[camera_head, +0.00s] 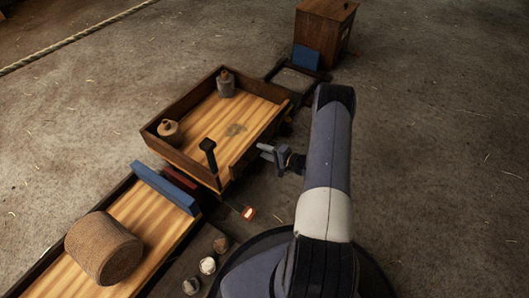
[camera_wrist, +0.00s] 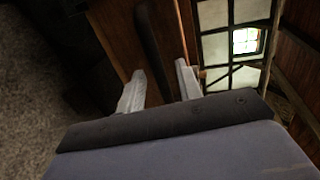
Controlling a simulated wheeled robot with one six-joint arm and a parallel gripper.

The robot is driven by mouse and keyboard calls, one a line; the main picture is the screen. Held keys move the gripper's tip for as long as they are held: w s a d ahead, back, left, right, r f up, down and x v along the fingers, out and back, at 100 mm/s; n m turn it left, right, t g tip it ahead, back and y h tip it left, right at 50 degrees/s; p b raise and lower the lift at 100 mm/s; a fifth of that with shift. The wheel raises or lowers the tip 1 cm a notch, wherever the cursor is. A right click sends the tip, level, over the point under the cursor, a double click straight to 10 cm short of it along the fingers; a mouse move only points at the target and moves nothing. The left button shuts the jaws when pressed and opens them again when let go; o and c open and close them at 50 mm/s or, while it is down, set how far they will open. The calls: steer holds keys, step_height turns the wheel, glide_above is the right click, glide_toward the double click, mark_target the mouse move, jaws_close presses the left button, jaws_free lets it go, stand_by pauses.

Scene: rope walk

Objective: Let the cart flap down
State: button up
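The cart (camera_head: 185,98) is an open wooden tray with dark walls and a pale plank floor, in the middle of the head view. A dark upright handle (camera_head: 208,152) stands at its near end. I cannot tell for sure which cart wall is the flap; the sides look raised. My gripper (camera_head: 264,152) is just right of the cart's right side, seemingly apart from it.
Two small jars (camera_head: 169,132) (camera_head: 226,84) stand in the cart. A wooden cabinet (camera_head: 325,30) stands behind. Floor at right is clear.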

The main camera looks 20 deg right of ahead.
jaws_close()
stand_by(0.4)
